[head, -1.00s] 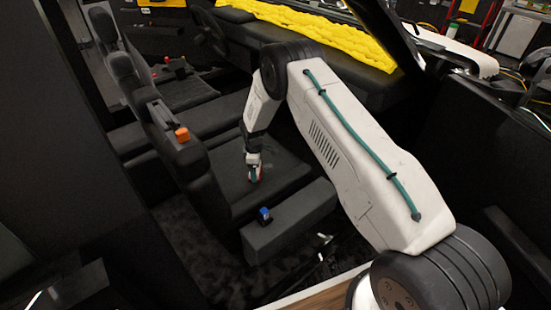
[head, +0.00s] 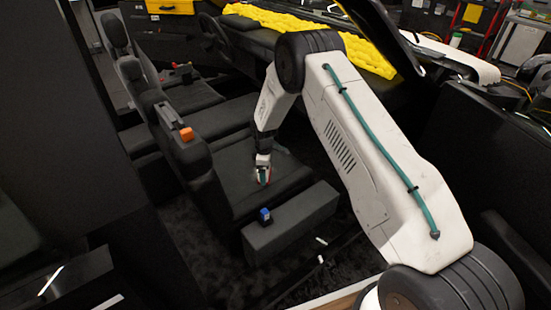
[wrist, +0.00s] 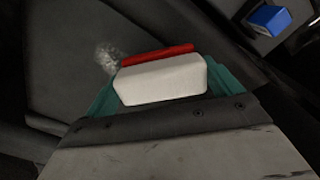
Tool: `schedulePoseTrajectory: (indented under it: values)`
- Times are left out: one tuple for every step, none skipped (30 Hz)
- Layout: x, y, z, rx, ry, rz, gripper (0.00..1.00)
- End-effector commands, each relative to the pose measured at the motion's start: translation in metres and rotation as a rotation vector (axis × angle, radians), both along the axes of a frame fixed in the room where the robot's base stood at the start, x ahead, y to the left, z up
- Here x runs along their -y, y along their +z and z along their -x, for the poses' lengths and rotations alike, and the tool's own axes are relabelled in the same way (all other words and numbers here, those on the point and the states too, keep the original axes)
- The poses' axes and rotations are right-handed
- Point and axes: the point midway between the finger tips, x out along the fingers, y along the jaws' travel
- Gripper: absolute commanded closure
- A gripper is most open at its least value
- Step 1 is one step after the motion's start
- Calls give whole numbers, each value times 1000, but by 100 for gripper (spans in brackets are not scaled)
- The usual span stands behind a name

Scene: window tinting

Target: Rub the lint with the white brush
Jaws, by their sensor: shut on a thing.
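My gripper (head: 264,172) reaches down through the car opening to the near seat's cushion. In the wrist view its green fingers (wrist: 160,98) are shut on the white brush (wrist: 160,80), a white block with a red strip along its far edge. The lint (wrist: 107,58) is a pale fuzzy patch on the dark seat (wrist: 75,70), just beyond the brush's left end. Whether the brush touches the lint or the seat I cannot tell. In the head view the brush is a tiny red and white spot, and I cannot make out the lint.
A blue item (head: 264,215) stands on the black box (head: 290,222) beside the seat; it also shows in the wrist view (wrist: 269,19). The dashboard carries a yellow padded cover (head: 350,50).

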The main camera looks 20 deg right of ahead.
Motion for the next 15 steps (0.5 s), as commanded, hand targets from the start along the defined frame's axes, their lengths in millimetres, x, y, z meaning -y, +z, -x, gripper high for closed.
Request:
schedulePoseTrajectory:
  values:
    - [-1,5,0,1,1,0,31]
    - [-1,8,0,1,1,-1,31]
    - [-1,12,0,1,1,-1,31]
    - [-1,14,0,1,1,0,31]
    - [-2,17,0,0,2,0,31]
    - [-2,20,0,0,2,0,31]
    - [-2,23,0,0,2,0,31]
    - [-2,26,0,1,2,0,31]
    - [-2,30,0,1,3,-1,31]
    - [-3,32,0,1,3,-1,31]
    - [-3,34,0,1,3,0,31]
    - [-3,36,0,0,3,0,31]
    - [-3,37,0,0,3,0,31]
    - [-3,38,0,0,3,0,31]
    - [-3,39,0,0,3,0,31]
